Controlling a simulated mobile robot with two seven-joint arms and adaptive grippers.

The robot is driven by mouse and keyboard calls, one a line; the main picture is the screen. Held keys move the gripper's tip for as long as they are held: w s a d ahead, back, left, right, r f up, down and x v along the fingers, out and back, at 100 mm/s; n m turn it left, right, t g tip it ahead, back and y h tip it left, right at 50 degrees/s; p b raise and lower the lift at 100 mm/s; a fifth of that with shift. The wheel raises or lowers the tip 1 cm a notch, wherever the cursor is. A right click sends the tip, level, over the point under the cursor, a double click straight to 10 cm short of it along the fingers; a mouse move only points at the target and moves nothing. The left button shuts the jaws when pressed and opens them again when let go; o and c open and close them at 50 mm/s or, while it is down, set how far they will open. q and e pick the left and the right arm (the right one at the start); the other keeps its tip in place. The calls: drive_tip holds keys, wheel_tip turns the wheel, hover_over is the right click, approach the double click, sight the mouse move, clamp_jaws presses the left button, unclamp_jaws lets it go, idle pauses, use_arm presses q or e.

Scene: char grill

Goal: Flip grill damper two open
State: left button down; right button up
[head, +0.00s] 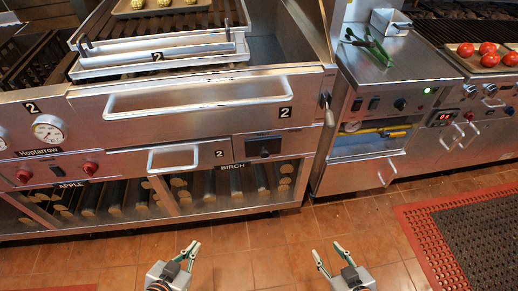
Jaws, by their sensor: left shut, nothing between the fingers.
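The steel grill (190,105) marked with several "2" labels fills the left and middle of the head view. A black control (264,147) sits on its lower front panel, right of a small handled door (174,159) marked "2". A metal lever (327,108) stands at the grill's right front corner. I cannot tell for certain which of these is damper two. My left gripper (190,250) is shut and empty, low in front of the grill. My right gripper (327,250) looks open and empty, to its right. Both are apart from the grill.
A long handle (196,98) crosses the grill front. Wood is stored on shelves below, labelled "APPLE" and "BIRCH". A steel counter (395,70) with green tongs (371,45) stands to the right. A red-edged mat (425,225) lies at right. The tiled floor before the grill is clear.

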drive_tip(key=shift+w+r, duration=0.15)
drive_tip(key=shift+r, duration=0.1)
